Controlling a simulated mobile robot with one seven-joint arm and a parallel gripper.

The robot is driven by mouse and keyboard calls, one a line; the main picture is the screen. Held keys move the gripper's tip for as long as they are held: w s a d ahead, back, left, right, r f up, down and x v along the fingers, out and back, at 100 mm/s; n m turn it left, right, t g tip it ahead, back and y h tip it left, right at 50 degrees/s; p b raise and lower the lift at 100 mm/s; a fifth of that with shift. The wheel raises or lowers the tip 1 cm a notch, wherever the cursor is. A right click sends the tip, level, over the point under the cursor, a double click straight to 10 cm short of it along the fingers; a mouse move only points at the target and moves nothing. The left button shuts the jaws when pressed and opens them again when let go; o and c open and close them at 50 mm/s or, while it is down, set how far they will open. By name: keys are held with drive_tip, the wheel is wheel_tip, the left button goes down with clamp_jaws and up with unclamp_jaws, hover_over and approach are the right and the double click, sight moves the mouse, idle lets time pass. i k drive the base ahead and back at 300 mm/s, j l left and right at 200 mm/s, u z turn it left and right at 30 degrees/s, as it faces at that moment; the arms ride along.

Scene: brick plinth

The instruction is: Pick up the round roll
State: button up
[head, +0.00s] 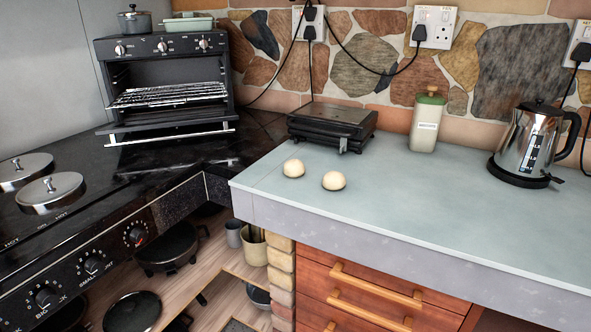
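Two small pale round rolls lie on the grey-blue countertop (430,210) near its left end. One roll (293,168) is farther back and to the left. The other roll (333,181) is a little nearer and to the right, with a small gap between them. Nothing covers either roll. My gripper is not in view.
A black sandwich press (331,124) stands behind the rolls. A cream canister (427,120) and a steel kettle (528,142) stand to the right. A black cooker (90,235) and an open toaster oven (165,80) are on the left. The counter's front right is clear.

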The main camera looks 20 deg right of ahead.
sight(294, 168)
drive_tip(key=i+j+z, duration=0.3)
drive_tip(key=i+z, duration=0.15)
drive_tip(key=i, duration=0.2)
drive_tip(key=i+j+z, duration=0.4)
drive_tip(key=i+j, duration=0.1)
drive_tip(key=i, duration=0.1)
